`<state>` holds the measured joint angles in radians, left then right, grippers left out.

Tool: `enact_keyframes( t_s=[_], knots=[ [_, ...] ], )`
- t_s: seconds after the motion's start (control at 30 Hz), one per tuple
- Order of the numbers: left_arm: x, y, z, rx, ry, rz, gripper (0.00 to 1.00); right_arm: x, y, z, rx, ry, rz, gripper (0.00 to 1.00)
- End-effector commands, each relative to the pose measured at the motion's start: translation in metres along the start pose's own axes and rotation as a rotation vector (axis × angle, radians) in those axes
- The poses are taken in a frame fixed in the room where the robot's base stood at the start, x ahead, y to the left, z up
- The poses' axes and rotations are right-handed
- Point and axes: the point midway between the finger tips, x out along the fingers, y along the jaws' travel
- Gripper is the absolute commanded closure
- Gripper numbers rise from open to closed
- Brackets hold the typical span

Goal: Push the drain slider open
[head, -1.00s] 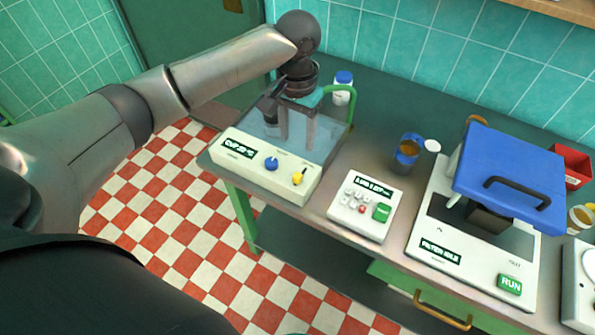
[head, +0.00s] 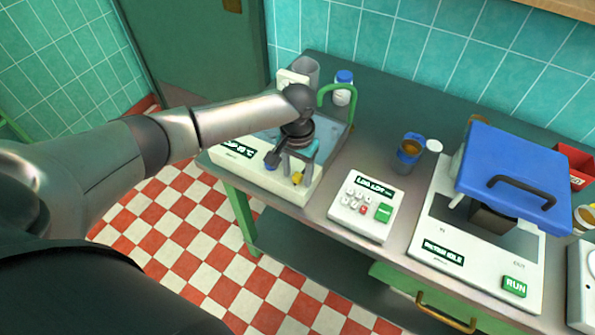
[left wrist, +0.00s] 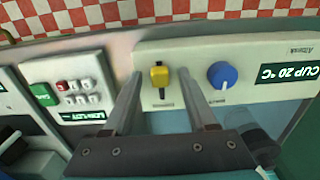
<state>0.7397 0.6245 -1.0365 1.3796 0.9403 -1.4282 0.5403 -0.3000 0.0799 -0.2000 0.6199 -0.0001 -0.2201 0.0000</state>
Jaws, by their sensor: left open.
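The drain slider is a yellow knob (left wrist: 159,76) in a short dark slot on the white front panel (left wrist: 295,47) of a water bath. It also shows in the head view, partly covered, as a yellow spot (head: 297,179). My left gripper (left wrist: 159,74) is open, with one finger on each side of the yellow knob in the left wrist view. In the head view the left gripper (head: 297,171) is low over the bath's front panel. I cannot tell whether either finger touches the knob. My right gripper is not in view.
A blue round knob (left wrist: 221,75) sits beside the slider. A white keypad box (head: 365,206) stands to the right, then a machine with a blue lid (head: 512,178). A green pipe (head: 325,92) arches over the bath. A white jar (head: 343,88) stands behind.

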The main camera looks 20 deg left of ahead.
Motion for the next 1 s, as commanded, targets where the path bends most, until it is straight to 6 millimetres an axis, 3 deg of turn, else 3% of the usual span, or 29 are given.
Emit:
enact_keyframes(
  t_s=[0.07, 0.6, 1.0],
  knots=[
    [-0.0001, 0.0001, 0.0001, 0.000, 0.000, 0.000, 0.43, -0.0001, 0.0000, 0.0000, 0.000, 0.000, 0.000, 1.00],
    [-0.0004, 0.0000, 0.0001, 0.000, -0.001, 0.000, 1.00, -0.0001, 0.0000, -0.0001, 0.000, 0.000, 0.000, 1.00],
    [-0.0006, -0.0002, 0.0000, 0.000, 0.000, 0.000, 1.00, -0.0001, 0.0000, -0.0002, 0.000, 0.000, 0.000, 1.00]
  ],
)
